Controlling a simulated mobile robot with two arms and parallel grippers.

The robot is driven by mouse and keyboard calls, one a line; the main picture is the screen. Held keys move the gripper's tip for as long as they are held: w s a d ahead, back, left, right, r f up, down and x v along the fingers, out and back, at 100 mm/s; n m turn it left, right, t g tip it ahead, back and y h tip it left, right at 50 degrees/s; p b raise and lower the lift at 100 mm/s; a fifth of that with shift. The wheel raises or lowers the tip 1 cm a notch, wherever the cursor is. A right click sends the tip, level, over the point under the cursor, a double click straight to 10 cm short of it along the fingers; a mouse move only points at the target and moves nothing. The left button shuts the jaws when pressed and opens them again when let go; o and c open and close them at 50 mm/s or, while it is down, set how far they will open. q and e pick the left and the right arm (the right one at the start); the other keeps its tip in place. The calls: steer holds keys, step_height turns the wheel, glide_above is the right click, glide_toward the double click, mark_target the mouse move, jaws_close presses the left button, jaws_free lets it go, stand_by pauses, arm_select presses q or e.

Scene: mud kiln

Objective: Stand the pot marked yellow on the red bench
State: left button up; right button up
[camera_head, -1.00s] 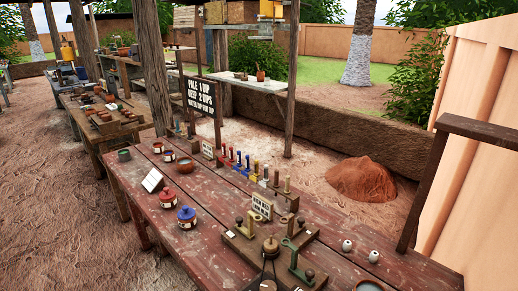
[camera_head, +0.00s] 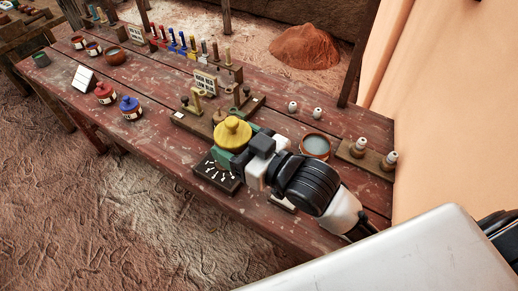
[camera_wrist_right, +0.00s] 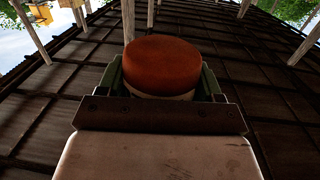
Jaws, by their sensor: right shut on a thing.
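The pot with the yellow lid (camera_head: 233,131) is in my right gripper (camera_head: 234,157), above the front part of the worn red bench (camera_head: 165,152). The gripper is shut around the pot's body, which is mostly hidden in the head view. In the right wrist view the pot (camera_wrist_right: 162,66) shows a round orange-brown underside and a pale band between the green jaws. I cannot tell the exact gap between pot and bench. A red-lidded pot (camera_head: 104,91) and a blue-lidded pot (camera_head: 130,107) stand on the bench to the left. My left gripper is out of view.
A black board with white marks (camera_head: 217,176) lies just below the held pot. A wooden stand with pegs (camera_head: 188,121) is behind it. A bowl (camera_head: 315,145) and small bottles (camera_head: 389,160) on a wooden block are to the right. Bare bench lies left of the board.

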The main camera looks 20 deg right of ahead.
steer(key=shift+w+a+r+n+g+y, duration=0.2)
steer(key=shift+a+r+n+g+y, duration=0.15)
steer(key=shift+a, duration=0.2)
steer(key=shift+w+a+r+n+g+y, duration=0.25)
steer(key=shift+a+r+n+y, duration=0.15)
steer(key=shift+a+y, duration=0.1)
steer(key=w+a+f+n+g+y, duration=0.3)
steer(key=a+f+n+g+y, duration=0.1)
steer(key=g, duration=0.1)
steer(key=shift+w+f, duration=0.4)
steer(key=shift+n+g, duration=0.3)
steer(key=shift+n, duration=0.05)
steer(key=d+n+g, duration=0.1)
steer(key=g, duration=0.1)
steer(key=d+n+g+y, duration=0.1)
steer(key=g, duration=0.1)
steer(key=s+d+n+g+y, duration=0.1)
steer(key=n+g, duration=0.1)
steer(key=shift+s+g, duration=0.1)
steer(key=shift+g, duration=0.2)
